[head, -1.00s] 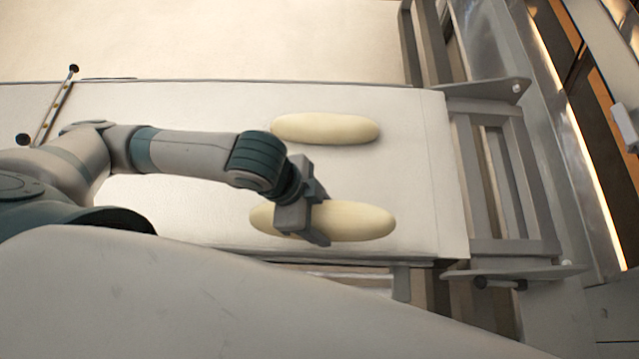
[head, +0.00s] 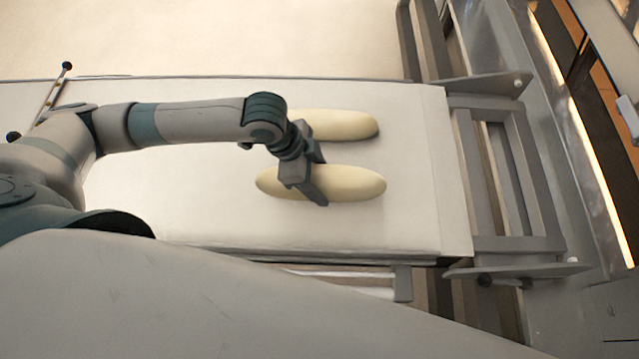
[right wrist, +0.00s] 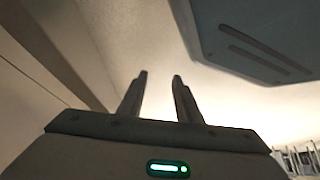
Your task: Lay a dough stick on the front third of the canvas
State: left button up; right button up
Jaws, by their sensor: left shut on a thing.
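The pale canvas (head: 415,215) lies flat across the middle of the head view. One dough stick (head: 352,184) lies crosswise in the picture over the canvas, in the jaws of my left gripper (head: 311,192). The gripper is shut around it a little left of its middle. I cannot tell whether this stick touches the canvas or hangs just above it. A second dough stick (head: 345,124) lies on the canvas behind it, parallel, its left part hidden by my left arm. A narrow strip of canvas shows between them. My right gripper (right wrist: 160,80) shows in the right wrist view, fingers apart and empty.
A grey metal frame (head: 510,190) with brackets runs along the canvas's right end. A metal oven front (head: 560,130) stands beyond it. A wide pale surface (head: 200,40) lies behind the canvas. The canvas's front strip is bare.

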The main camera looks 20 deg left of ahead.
aim_at(320, 187)
pick_arm(q)
jog(key=shift+w+a+f, duration=0.1)
jog(key=shift+w+f, duration=0.05)
jog(key=shift+w, duration=0.05)
pick_arm(e)
jog(key=shift+d, duration=0.1)
pick_arm(q)
jog(key=shift+f, duration=0.3)
notch_tip(320, 187, down, 3)
jog(key=shift+r, duration=0.1)
jog(key=shift+f, duration=0.3)
pick_arm(e)
jog(key=shift+s+d+f+g, duration=0.15)
jog(key=shift+s+f, duration=0.1)
jog(key=shift+s, duration=0.25)
jog(key=shift+s+d+f+g, duration=0.15)
jog(key=shift+s+f, duration=0.05)
jog(key=shift+s, duration=0.3)
jog(key=shift+w+r, duration=0.1)
